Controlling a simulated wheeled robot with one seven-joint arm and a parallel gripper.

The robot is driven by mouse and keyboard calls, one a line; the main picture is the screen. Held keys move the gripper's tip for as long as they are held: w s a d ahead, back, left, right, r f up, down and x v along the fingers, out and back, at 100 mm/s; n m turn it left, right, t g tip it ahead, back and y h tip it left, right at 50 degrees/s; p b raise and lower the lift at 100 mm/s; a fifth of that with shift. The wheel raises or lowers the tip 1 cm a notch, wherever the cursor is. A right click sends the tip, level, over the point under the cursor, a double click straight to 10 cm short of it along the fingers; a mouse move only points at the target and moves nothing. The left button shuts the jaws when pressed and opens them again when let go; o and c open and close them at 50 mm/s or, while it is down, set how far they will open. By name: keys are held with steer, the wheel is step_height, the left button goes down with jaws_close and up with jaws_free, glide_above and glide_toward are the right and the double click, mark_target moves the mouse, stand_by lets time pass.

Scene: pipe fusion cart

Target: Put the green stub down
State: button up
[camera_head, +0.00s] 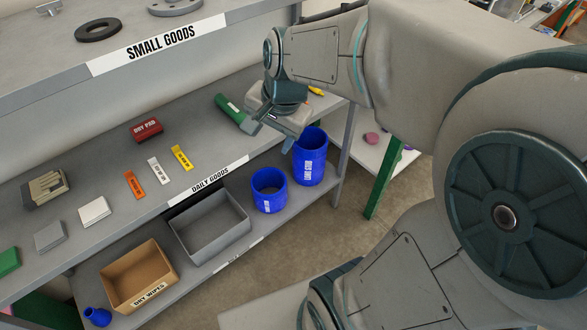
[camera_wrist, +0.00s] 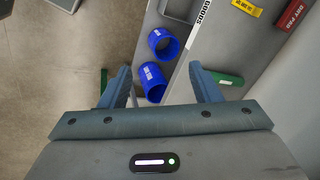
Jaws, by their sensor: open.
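The green stub (camera_head: 229,107) is a short dark-green cylinder with a small white label. It appears to lie on the middle shelf (camera_head: 205,125), close to my gripper (camera_head: 268,134). In the wrist view the stub (camera_wrist: 229,79) shows just right of the right finger, outside the space between the fingers, and is partly hidden by that finger. My gripper (camera_wrist: 160,72) is open, with nothing between its fingers. I cannot tell whether a finger touches the stub.
Blue cylinders (camera_head: 269,190), a grey bin (camera_head: 211,228) and a dry-wipes box (camera_head: 138,276) stand on the lower shelf. A dry pad (camera_head: 146,130) and coloured labelled strips (camera_head: 154,171) lie left of the stub.

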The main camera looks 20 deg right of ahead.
steer(key=s+d+f+n+h, duration=0.1)
steer(key=s+n, duration=0.8)
steer(key=s, duration=0.1)
steer(key=shift+f, duration=0.1)
stand_by(0.6)
